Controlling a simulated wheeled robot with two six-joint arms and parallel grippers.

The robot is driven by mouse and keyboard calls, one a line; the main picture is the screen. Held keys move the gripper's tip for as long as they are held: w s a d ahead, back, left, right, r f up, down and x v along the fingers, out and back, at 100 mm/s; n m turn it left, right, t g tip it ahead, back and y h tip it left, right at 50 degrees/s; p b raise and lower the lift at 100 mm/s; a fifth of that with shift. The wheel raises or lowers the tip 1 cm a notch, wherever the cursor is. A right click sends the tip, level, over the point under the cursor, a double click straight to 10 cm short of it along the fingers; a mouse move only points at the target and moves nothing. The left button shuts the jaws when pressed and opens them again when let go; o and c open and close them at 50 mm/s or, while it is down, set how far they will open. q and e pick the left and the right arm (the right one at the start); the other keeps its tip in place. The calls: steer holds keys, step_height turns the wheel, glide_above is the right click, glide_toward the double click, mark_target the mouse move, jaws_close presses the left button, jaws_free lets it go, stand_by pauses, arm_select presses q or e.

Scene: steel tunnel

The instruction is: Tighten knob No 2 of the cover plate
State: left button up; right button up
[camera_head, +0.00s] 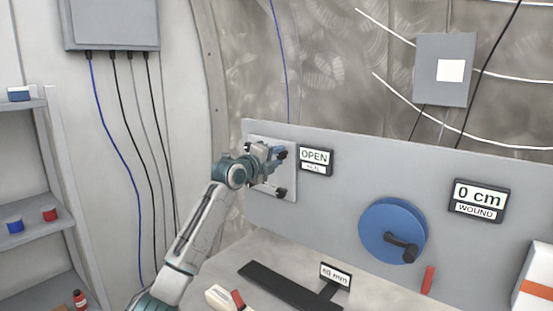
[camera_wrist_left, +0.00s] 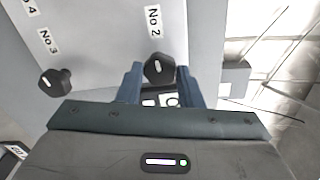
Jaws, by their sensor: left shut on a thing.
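The light cover plate (camera_head: 288,186) is mounted on the grey panel, with black knobs on it. My left gripper (camera_head: 276,157) is at its upper right part in the head view. In the left wrist view, knob No 2 (camera_wrist_left: 158,68) is black with a white mark and stands between the blue fingers of my left gripper, which is shut on it. Knob No 3 (camera_wrist_left: 55,82) stands free to the left on the cover plate (camera_wrist_left: 100,45). The label No 4 shows at the upper left; its knob is out of view. My right gripper is not in view.
A blue reel (camera_head: 380,225) with a black crank and a sign reading 0 cm (camera_head: 480,198) are farther right. A black bar (camera_head: 285,285) lies on the bench below. Shelves (camera_head: 30,220) stand at left.

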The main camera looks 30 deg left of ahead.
arm_select(q)
steer(key=shift+f, duration=0.15)
stand_by(0.3)
steer(key=o, duration=1)
steer(key=s+b, duration=0.1)
steer(key=s, duration=0.2)
steer(key=s+b, duration=0.1)
steer(key=s, duration=0.3)
steer(key=s+b, duration=0.2)
steer(key=s, duration=0.1)
steer(key=shift+s+a, duration=0.4)
